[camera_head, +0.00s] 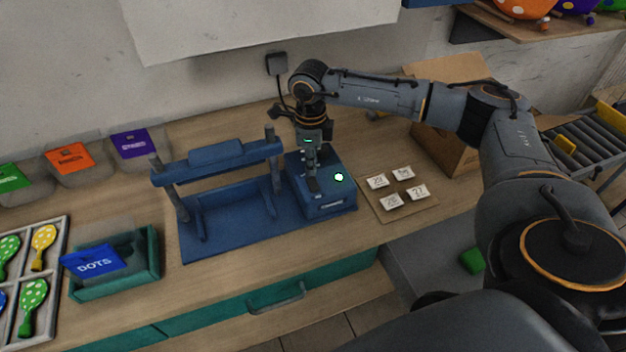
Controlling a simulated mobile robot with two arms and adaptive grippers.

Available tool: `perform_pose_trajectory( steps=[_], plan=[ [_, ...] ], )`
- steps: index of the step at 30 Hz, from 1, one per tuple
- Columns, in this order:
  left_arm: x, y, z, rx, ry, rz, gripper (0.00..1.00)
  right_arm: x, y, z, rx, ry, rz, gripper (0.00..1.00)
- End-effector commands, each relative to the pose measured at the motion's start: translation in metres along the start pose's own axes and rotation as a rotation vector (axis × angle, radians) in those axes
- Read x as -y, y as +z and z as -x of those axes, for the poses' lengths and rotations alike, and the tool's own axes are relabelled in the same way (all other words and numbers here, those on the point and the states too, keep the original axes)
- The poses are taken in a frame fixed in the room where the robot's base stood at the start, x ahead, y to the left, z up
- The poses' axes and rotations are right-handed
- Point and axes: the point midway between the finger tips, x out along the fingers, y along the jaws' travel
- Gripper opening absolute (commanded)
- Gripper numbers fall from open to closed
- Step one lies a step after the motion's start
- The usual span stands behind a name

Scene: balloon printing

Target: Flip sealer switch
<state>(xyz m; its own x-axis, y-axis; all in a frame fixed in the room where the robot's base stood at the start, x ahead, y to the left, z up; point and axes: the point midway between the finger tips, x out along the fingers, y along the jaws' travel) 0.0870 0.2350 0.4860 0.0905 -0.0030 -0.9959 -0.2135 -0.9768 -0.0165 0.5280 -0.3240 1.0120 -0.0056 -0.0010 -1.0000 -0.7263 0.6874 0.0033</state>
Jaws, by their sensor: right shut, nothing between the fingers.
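The blue sealer (228,222) stands on the wooden bench, with a crossbar (216,157) on a frame at its left and a box (330,203) at its right. A round light (339,177) on top of the box glows green-white. My right gripper (313,183) points down at the top of the box, just left of the light, and is shut with nothing held. The switch is hidden behind the gripper or too small to make out. I cannot tell whether the fingertips touch it. My left gripper is not in view.
A board with several small numbered cards (391,202) lies right of the sealer. A green tray with a blue DOTS label (92,261) stands at the left front, beside a divided tray of balloons (43,237). A cardboard box (440,150) stands behind my right arm.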

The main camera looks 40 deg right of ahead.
Motion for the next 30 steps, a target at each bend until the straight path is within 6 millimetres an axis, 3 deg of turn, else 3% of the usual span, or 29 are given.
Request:
perform_pose_trajectory(
  steps=[18,30],
  plan=[
    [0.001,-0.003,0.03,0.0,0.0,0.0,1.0,0.001,0.001,0.053,0.005,-0.002,-0.002,0.0],
    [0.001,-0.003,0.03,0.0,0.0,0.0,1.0,0.001,0.0,0.054,0.004,-0.002,-0.002,0.0]
  ],
)
